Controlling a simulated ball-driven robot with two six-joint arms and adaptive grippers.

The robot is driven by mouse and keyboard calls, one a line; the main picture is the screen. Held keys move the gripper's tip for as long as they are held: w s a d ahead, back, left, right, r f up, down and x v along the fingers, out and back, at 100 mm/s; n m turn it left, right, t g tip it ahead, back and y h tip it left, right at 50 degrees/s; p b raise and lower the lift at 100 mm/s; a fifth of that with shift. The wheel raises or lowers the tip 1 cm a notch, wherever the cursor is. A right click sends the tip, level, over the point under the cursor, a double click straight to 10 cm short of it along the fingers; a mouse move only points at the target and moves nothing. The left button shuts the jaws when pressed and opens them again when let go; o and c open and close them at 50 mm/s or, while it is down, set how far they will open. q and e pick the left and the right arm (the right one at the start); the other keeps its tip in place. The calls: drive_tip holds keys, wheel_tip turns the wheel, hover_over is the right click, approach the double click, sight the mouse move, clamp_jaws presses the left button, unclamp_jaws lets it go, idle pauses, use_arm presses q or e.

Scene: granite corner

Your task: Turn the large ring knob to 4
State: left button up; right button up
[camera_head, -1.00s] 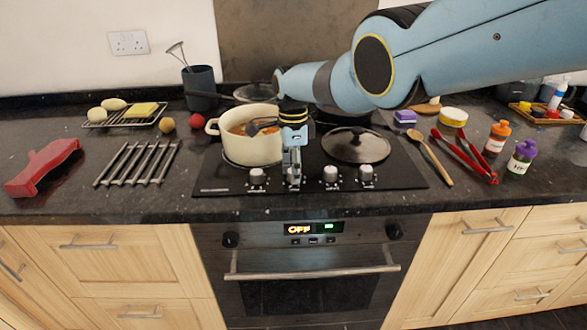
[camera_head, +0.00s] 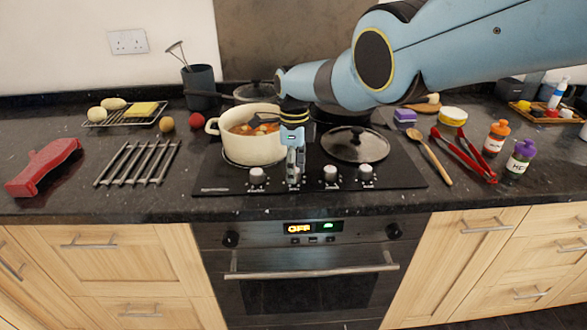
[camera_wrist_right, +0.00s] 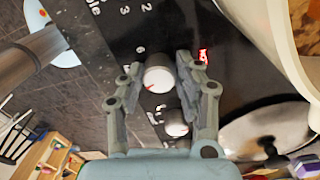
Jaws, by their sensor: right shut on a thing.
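A row of hob knobs runs along the front of the black hob (camera_head: 215,182). My right gripper (camera_head: 294,172) points down at the second knob from the left and mostly hides it in the head view. In the right wrist view, my right gripper (camera_wrist_right: 160,84) has its fingers on either side of this white-topped knob (camera_wrist_right: 158,79) and is shut on it. The knob's red mark points to the lower left of that view. Printed numerals show beside it, but the label is cut off. My left gripper is not in view.
A cream pot (camera_head: 250,146) of food stands close behind my right gripper. Free knobs are the left one (camera_head: 257,175), the third (camera_head: 330,173) and the right one (camera_head: 366,172). A glass lid (camera_head: 356,145) lies on the hob at right.

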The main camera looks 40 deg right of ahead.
drive_tip(key=o, duration=1.2)
drive_tip(key=shift+c, duration=0.2)
drive_tip(key=shift+w+r, duration=0.15)
drive_tip(key=shift+r, duration=0.65)
wheel_tip(320, 180, up, 10)
drive_tip(key=shift+d+r, duration=0.2)
drive_tip(key=shift+w, duration=0.1)
